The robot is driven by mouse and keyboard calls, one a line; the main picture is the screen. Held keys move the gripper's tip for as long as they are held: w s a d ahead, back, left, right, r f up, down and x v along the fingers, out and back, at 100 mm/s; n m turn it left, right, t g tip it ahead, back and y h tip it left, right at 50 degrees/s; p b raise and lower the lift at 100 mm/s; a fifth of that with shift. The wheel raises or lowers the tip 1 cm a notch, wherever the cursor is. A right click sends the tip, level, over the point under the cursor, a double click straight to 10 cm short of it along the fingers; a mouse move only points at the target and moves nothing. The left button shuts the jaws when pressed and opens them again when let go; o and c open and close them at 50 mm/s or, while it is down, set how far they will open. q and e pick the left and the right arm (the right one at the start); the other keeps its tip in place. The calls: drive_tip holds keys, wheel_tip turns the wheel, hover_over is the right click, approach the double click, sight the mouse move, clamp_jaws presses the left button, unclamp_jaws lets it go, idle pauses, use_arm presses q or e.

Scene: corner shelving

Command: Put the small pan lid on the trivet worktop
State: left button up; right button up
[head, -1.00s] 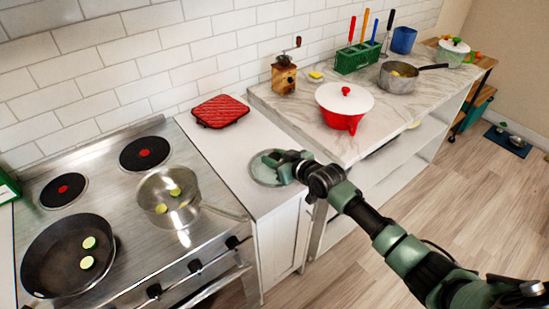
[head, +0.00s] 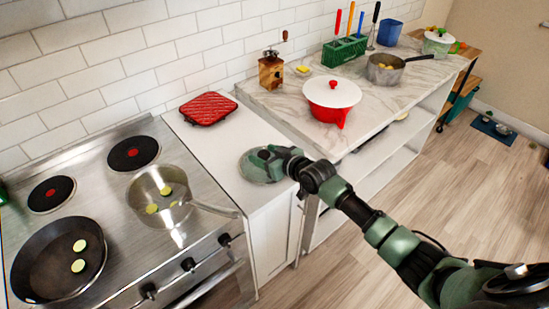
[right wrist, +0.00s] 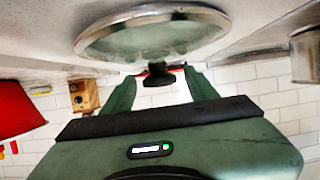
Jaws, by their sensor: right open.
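The small pan lid (head: 256,168) is a round glass disc with a metal rim, lying near the front right edge of the white trivet worktop (head: 222,130). The red quilted trivet (head: 208,108) lies at the back of that worktop, apart from the lid. My right gripper (head: 280,161) is at the lid and covers part of it. In the right wrist view the lid (right wrist: 152,36) shows its dark knob (right wrist: 157,76) between the open fingers of my right gripper (right wrist: 160,84), with gaps on both sides. My left gripper is not in view.
The stove on the left holds a saucepan (head: 160,194) and a frying pan (head: 58,258) with green slices. The marble counter (head: 285,98) on the right bears a red pot (head: 330,98), a wooden grinder (head: 271,70) and another saucepan (head: 384,68). The worktop's middle is clear.

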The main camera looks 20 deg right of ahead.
drive_tip(key=b+v, duration=0.1)
drive_tip(key=v, duration=0.9)
drive_tip(key=shift+s+d, duration=0.2)
drive_tip(key=shift+s, duration=0.15)
drive_tip(key=shift+s+d+r, duration=0.1)
drive_tip(key=shift+s+r, duration=0.25)
drive_tip(key=shift+s, duration=0.05)
drive_tip(key=shift+f, duration=0.1)
